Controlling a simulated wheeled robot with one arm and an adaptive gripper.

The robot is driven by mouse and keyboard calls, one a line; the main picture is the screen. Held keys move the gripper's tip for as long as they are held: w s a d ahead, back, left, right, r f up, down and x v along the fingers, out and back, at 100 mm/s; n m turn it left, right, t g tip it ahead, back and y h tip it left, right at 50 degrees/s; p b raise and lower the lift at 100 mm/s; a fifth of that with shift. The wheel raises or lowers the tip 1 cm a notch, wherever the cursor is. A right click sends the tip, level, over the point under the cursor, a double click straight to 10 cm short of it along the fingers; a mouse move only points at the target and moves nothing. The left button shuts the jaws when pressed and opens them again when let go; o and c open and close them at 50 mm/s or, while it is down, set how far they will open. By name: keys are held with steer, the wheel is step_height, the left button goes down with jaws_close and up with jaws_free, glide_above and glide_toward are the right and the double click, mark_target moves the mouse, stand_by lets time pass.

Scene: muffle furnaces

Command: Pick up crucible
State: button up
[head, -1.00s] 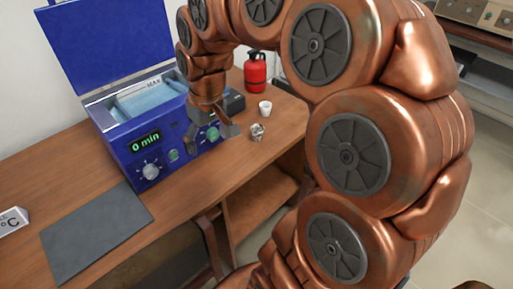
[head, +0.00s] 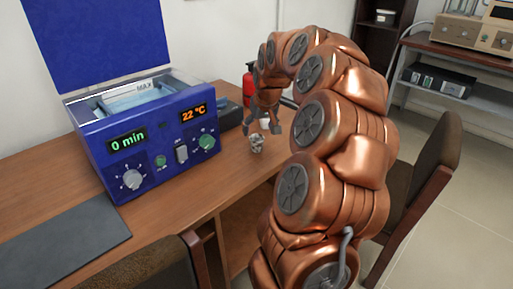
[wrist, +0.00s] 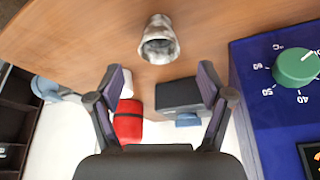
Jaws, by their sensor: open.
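A small silver-grey, cup-like vessel (head: 257,144) stands near the table's front edge, right of the blue device. It also shows at the top of the wrist view (wrist: 159,42), beyond my fingertips and apart from them. A small white cup (head: 264,123) stands behind it, partly hidden by my gripper in the head view. In the wrist view the white cup (wrist: 127,86) is mostly behind a finger. I cannot tell for sure which of the two is the crucible. My gripper (head: 263,129) is open and empty, above the table by the white cup; its spread fingers show in the wrist view (wrist: 160,78).
The blue device (head: 150,145) with raised lid stands to the left, reading 0 min and 22 °C. A red canister (head: 248,88) and a dark box (head: 229,114) stand behind. A grey mat (head: 65,245) lies front left. Chairs (head: 425,185) stand by the table.

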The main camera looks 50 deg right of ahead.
mark_target(257, 138)
steer(key=shift+x, duration=2.95)
steer(key=shift+s, duration=0.15)
steer(key=shift+c, duration=0.3)
steer(key=shift+f, duration=0.1)
steer(key=c, duration=1.1)
